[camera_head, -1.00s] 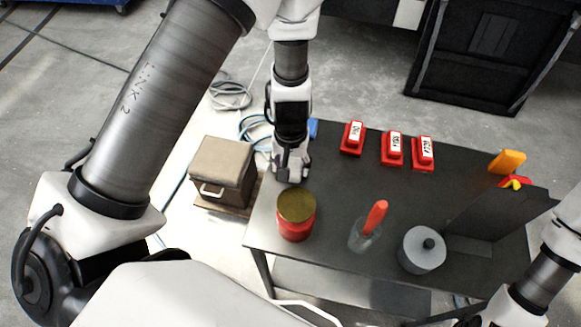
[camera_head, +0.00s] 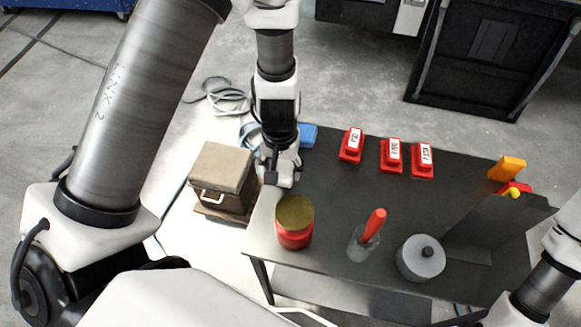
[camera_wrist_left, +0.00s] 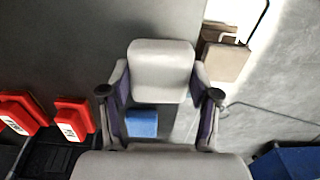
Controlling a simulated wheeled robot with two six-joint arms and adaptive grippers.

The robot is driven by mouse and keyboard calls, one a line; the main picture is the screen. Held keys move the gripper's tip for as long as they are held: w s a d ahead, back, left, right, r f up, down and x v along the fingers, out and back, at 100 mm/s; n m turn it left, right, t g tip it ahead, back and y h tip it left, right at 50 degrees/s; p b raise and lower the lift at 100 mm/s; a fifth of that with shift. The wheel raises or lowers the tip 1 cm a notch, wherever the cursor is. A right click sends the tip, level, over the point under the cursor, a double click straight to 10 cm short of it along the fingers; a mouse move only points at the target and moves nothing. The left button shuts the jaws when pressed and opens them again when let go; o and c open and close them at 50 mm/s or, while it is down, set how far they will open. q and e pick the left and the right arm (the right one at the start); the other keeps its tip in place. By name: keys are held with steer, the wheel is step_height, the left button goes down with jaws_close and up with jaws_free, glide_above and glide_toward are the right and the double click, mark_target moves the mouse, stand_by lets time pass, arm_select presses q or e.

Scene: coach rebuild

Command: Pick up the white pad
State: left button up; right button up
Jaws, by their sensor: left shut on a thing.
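The white pad (camera_wrist_left: 160,72) is a pale, rounded block between the two fingers of my left gripper (camera_wrist_left: 160,95) in the left wrist view. The fingers press on its two sides. In the head view, my left gripper (camera_head: 280,176) points down over the table's far left corner, and the pad is hard to make out there. It looks to be above the tabletop, but the gap is unclear. My right arm comes in at the lower right of the head view; its gripper is out of frame.
A blue block (camera_head: 308,135) lies beside my left gripper. A brown box (camera_head: 222,175) stands left.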

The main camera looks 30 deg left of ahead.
arm_select(q)
steer(key=s+a+r+p, duration=0.1)
steer(key=s+a+p, duration=0.5)
steer(key=s+p, duration=0.4)
steer(key=shift+s+a+p, duration=0.15)
steer(key=shift+s+p, duration=0.15)
steer(key=shift+s, duration=0.7)
